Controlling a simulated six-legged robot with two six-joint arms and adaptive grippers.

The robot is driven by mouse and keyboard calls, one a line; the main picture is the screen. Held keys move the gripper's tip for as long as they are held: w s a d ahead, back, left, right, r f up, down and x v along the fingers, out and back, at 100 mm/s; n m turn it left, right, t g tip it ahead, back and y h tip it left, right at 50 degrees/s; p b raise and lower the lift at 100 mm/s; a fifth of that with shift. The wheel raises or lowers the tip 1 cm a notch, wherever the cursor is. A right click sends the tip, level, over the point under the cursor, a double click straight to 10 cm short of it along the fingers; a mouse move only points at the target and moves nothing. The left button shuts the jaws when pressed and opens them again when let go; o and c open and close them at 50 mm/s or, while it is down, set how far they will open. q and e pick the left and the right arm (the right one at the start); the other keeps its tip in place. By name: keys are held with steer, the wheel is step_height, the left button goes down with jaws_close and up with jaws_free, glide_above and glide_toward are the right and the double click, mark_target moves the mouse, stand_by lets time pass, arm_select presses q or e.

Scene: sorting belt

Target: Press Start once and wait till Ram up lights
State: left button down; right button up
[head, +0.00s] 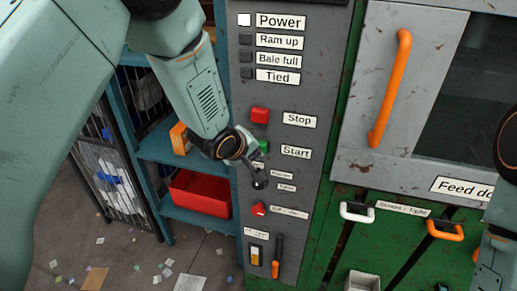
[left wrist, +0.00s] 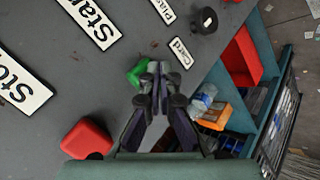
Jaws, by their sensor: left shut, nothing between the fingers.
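The grey control panel (head: 300,90) carries a green Start button (head: 263,146) beside its Start label (head: 296,152). A red Stop button (head: 260,116) sits above it. My left gripper (head: 254,157) is shut and empty at the Start button, partly covering it. In the left wrist view, the closed fingertips (left wrist: 153,70) overlap the edge of the green button (left wrist: 137,73); I cannot tell whether they touch it. The Ram up lamp (head: 246,40) is dark. The Power lamp (head: 244,20) is lit white. My right gripper is out of view.
Bale full (head: 246,57) and Tied (head: 246,73) lamps are dark. A black knob (head: 259,180) and a red switch (head: 259,209) sit below Start. A blue shelf with a red bin (head: 200,193) stands left. A door with an orange handle (head: 388,88) is right.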

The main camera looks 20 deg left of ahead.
arm_select(q)
steer(key=shift+w+p, duration=0.3)
steer(key=shift+w, duration=0.3)
stand_by(0.7)
steer(key=shift+s, duration=1.15)
steer(key=s+p, duration=0.1)
steer(key=s, duration=0.4)
steer(key=shift+a+p, duration=0.1)
steer(key=shift+p, duration=0.25)
